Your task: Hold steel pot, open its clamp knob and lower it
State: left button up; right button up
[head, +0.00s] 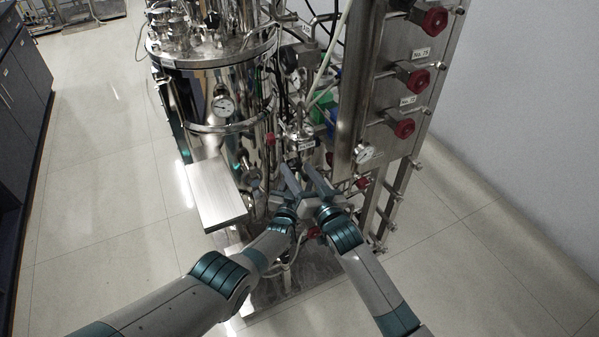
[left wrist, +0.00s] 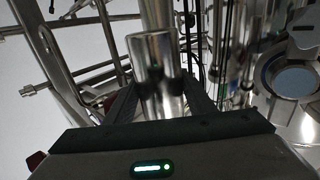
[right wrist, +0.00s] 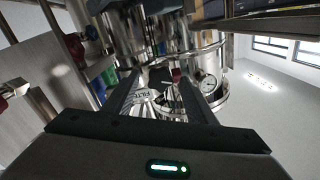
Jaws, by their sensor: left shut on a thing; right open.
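A slim polished steel cylinder (left wrist: 155,75), which I take to be the steel pot, stands between the fingers of my left gripper (left wrist: 160,90). That gripper is shut on it. In the head view my left gripper (head: 289,178) reaches in low among the pipework, and the arms and fittings hide most of the pot. My right gripper (right wrist: 160,88) is open close beside it, with a labelled steel part (right wrist: 143,100) between its fingers. A small red knob (right wrist: 177,75) shows just beyond; I cannot tell whether it is the clamp knob. My right gripper also shows in the head view (head: 319,180).
A large steel tank (head: 215,110) with a dial gauge stands at the left behind a flat metal box (head: 215,193). A steel panel (head: 420,50) with several red valve knobs rises at the right. Pipes and hoses crowd the middle. Floor is clear on both sides.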

jog(key=c, duration=1)
jog(key=shift+c, duration=0.2)
jog(key=shift+n, duration=0.4)
jog(key=n, duration=0.3)
pick_arm(q)
jog(key=shift+w+r, duration=0.1)
jog(key=shift+r, duration=0.1)
pick_arm(e)
jog(key=shift+f+n, duration=0.1)
jog(key=shift+n, duration=2.3)
jog(key=o, duration=1)
